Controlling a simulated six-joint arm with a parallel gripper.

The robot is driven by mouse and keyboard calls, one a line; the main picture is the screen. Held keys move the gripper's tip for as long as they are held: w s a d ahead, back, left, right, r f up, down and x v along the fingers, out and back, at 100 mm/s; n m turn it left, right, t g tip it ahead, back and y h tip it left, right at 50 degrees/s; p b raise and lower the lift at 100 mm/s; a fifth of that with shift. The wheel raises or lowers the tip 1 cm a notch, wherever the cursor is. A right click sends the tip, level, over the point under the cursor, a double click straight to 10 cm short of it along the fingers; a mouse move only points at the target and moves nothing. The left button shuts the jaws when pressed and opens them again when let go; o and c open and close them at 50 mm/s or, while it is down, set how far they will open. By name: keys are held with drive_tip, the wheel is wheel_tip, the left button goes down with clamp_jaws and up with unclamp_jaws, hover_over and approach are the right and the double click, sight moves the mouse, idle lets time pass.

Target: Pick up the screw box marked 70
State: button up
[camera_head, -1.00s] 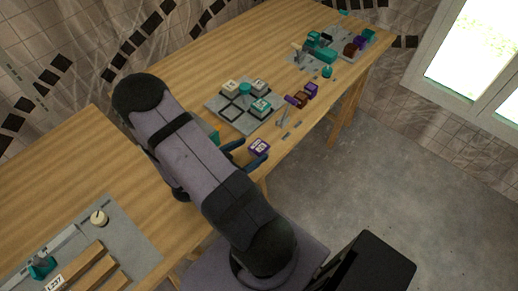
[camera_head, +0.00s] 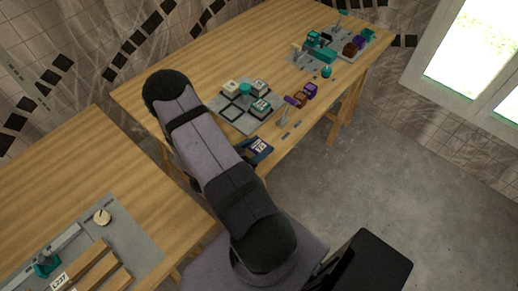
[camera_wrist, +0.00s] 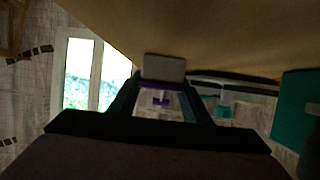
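The purple screw box (camera_head: 258,147) with a white label lies near the front edge of the long wooden table in the head view. The label's number is too small to read surely. My gripper (camera_head: 257,150) has its dark blue fingers around the box, one on each side. In the wrist view my gripper (camera_wrist: 163,88) points away from the camera, and a purple and white patch shows between its dark fingers. Whether the fingers press on the box cannot be told.
Behind the box lies a grey tray (camera_head: 231,122) with several white and teal boxes. Brown and purple boxes (camera_head: 303,97) stand to the right along the front edge. A nearer table (camera_head: 60,190) at left holds a grey mat (camera_head: 135,245) with wooden bars.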

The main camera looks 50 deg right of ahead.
drive_tip(key=shift+c, duration=0.9)
drive_tip(key=shift+r, duration=0.15)
